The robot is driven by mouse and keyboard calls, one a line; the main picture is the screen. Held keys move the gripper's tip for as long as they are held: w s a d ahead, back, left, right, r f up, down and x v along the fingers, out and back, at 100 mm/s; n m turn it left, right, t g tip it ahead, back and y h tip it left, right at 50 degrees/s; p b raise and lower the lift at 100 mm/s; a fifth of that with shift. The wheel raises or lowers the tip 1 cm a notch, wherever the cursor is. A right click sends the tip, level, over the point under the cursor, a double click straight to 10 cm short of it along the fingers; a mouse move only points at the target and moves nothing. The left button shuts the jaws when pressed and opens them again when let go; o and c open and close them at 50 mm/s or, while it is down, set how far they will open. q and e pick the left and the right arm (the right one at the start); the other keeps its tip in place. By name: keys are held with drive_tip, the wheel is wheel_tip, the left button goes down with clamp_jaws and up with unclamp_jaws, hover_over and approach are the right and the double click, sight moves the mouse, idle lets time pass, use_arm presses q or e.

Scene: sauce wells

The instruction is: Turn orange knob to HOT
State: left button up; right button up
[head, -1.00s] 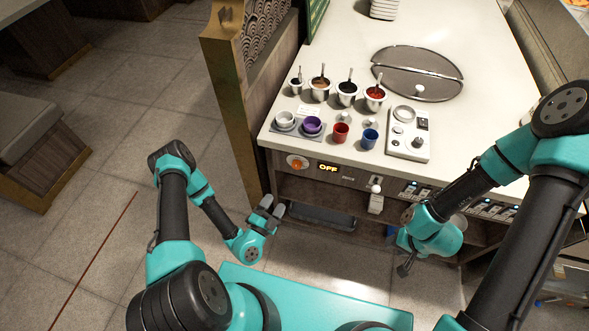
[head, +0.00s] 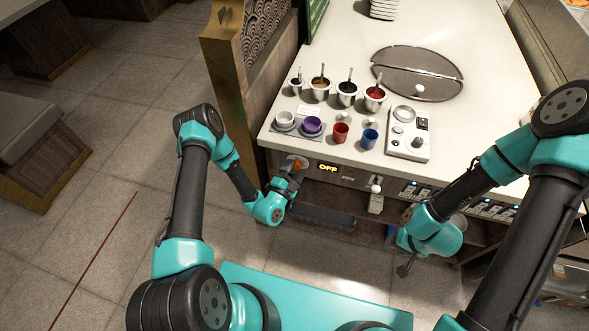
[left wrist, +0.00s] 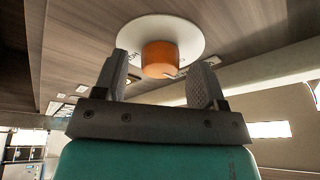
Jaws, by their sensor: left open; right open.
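The orange knob (left wrist: 159,58) sits on a round white plate (left wrist: 150,36) on the counter's front panel. In the left wrist view it lies just beyond and between the fingertips of my left gripper (left wrist: 162,80), which is open. In the head view the left gripper (head: 290,180) is at the panel and mostly covers the knob. A lit display (head: 328,167) to the right of the knob reads OFF. My right gripper (head: 404,266) hangs low in front of the counter, away from the knob, and is open.
On the counter top stand several sauce wells with spoons (head: 346,93), a purple bowl (head: 312,125), a red cup (head: 340,133) and a blue cup (head: 369,138). A white lever (head: 376,198) and several switches line the front panel.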

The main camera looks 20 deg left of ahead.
use_arm(q)
drive_tip(key=shift+w, duration=0.2)
drive_tip(key=c, duration=0.9)
